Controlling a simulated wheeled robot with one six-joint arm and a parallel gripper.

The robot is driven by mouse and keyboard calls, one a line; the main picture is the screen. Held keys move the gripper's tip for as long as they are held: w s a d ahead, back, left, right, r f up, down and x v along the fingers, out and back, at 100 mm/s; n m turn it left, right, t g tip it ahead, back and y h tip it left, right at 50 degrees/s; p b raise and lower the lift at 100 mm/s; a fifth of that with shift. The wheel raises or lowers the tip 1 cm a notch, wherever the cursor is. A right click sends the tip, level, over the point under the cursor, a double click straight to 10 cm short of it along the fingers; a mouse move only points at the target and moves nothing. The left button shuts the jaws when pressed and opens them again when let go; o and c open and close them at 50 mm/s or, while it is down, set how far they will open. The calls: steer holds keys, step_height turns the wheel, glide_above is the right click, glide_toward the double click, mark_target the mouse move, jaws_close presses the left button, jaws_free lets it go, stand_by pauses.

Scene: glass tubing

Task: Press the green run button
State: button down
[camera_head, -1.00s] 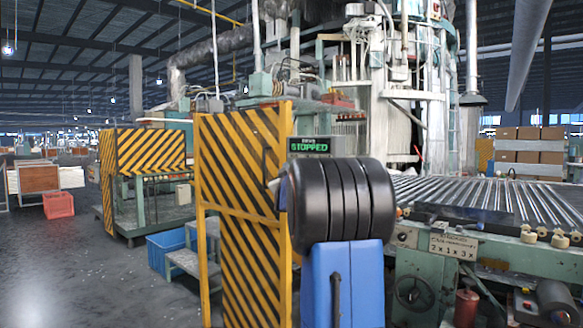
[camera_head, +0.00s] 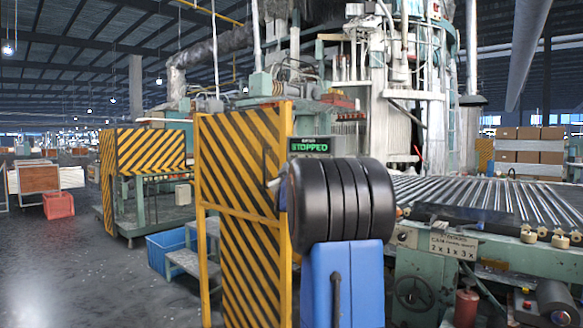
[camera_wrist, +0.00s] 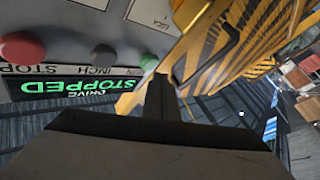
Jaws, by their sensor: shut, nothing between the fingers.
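In the wrist view a grey control panel (camera_wrist: 70,20) appears upside down. The green run button (camera_wrist: 148,62) is at its right part, partly hidden by my gripper (camera_wrist: 161,78). My gripper is shut and empty, its tip right by the green button; I cannot tell whether they touch. A dark button (camera_wrist: 103,55) and a red button (camera_wrist: 20,47) are further left on the panel. A display (camera_wrist: 80,86) reads "DRIVE STOPPED" in green. In the head view the same display (camera_head: 310,145) shows above my arm, which hides the buttons and my gripper.
A yellow and black striped guard (camera_head: 240,165) stands left of my arm; it also shows close by in the wrist view (camera_wrist: 215,40). A roller conveyor (camera_head: 490,195) is at the right. A blue crate (camera_head: 165,250) and a grey step (camera_head: 190,262) sit on the floor, left.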

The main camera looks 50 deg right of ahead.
steer(key=shift+d, duration=0.15)
steer(key=shift+d, duration=0.25)
steer(key=shift+d, duration=0.5)
stand_by(0.8)
steer(key=shift+a, duration=0.15)
stand_by(0.3)
steer(key=shift+a, duration=0.9)
